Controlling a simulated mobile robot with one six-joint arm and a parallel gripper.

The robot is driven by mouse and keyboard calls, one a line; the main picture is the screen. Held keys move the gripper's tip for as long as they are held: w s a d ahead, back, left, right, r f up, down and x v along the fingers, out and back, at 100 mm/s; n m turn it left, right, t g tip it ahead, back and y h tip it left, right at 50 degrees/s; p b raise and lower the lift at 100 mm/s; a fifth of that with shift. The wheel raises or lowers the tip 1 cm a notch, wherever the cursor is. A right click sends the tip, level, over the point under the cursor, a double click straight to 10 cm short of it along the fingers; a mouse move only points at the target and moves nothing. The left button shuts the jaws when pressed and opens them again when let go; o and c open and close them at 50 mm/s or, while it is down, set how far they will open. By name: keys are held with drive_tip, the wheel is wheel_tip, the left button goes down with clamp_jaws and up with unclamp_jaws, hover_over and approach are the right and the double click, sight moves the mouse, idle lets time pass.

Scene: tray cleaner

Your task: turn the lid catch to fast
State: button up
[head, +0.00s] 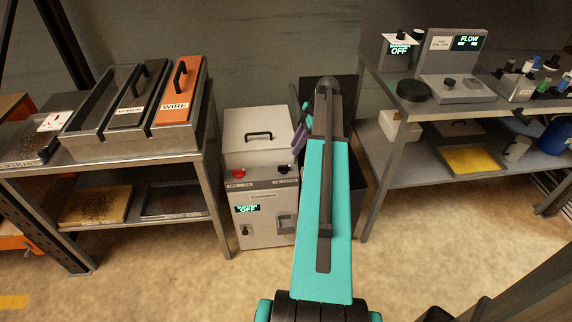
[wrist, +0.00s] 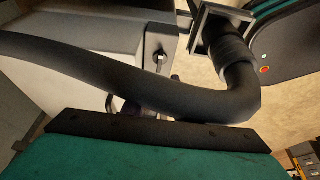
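The grey tray cleaner (head: 262,212) stands on the floor between two benches, with its handled lid (head: 256,130) down. A red button (head: 238,172) and a small dark knob (head: 283,170) sit on the ledge below the lid. The knob may be the lid catch; the label under it is too small to read surely. My gripper's purple fingers (head: 299,138) are beside the lid's right edge, above and right of the knob and apart from it. My arm hides much of the gripper. In the wrist view a dark hose covers most of the fingers, so their opening is unclear.
The cleaner's display (head: 246,209) reads OFF, with another knob (head: 243,231) below it. The left bench (head: 110,160) holds trays and an orange WIRE box (head: 180,90). The right bench (head: 400,110) holds the FLOW device (head: 455,65). Floor in front is clear.

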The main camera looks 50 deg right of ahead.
sight(285, 166)
drive_tip(key=x, duration=1)
drive_tip(key=shift+w+f, duration=0.1)
drive_tip(key=shift+f, duration=0.25)
clamp_jaws()
